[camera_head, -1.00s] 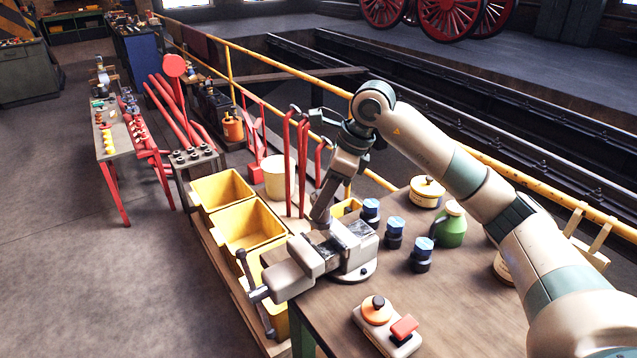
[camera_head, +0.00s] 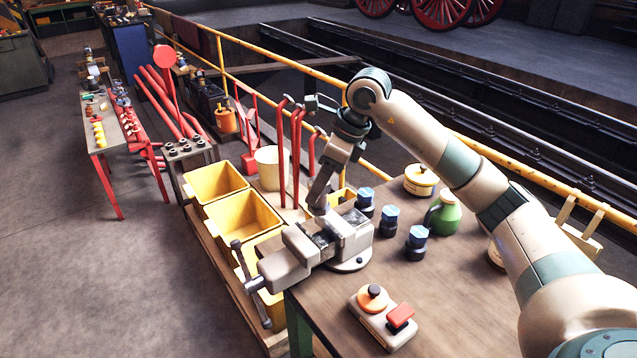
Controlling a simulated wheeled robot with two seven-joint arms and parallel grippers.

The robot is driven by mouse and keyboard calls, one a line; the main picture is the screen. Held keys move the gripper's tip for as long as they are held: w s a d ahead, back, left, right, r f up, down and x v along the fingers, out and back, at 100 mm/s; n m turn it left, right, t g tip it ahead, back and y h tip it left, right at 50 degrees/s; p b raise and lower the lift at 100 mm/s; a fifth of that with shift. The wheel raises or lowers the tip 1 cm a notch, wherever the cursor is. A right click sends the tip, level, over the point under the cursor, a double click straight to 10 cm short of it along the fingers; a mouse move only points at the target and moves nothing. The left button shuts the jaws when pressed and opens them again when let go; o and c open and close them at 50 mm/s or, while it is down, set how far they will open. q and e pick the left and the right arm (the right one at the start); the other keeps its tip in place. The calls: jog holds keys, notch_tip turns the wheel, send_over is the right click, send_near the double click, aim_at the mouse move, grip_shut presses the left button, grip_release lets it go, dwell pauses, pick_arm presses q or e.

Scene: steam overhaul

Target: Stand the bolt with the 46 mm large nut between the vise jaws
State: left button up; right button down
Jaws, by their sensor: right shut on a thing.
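The grey vise (camera_head: 353,240) stands at the left edge of the workbench, its jaws facing each other across a narrow gap. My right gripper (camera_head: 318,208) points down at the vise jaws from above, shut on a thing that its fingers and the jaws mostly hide. I cannot make out the held bolt's nut or whether it touches the jaws. My left gripper is out of view.
A control box with a red button (camera_head: 400,316) lies at the bench front. Yellow bins (camera_head: 240,222) and upright red levers (camera_head: 296,155) are left of and behind the vise. The front right benchtop is clear.

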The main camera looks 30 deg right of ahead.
aim_at(318, 204)
jog(key=shift+f+b, duration=1.2)
jog(key=shift+f, duration=1.45)
jog(key=shift+b, duration=0.45)
jog(key=shift+f+b, duration=1.35)
jog(key=shift+f, duration=0.25)
dwell(0.4)
jog(key=shift+d+f+b, duration=0.1)
jog(key=shift+f+b, duration=0.25)
jog(key=shift+f, duration=0.05)
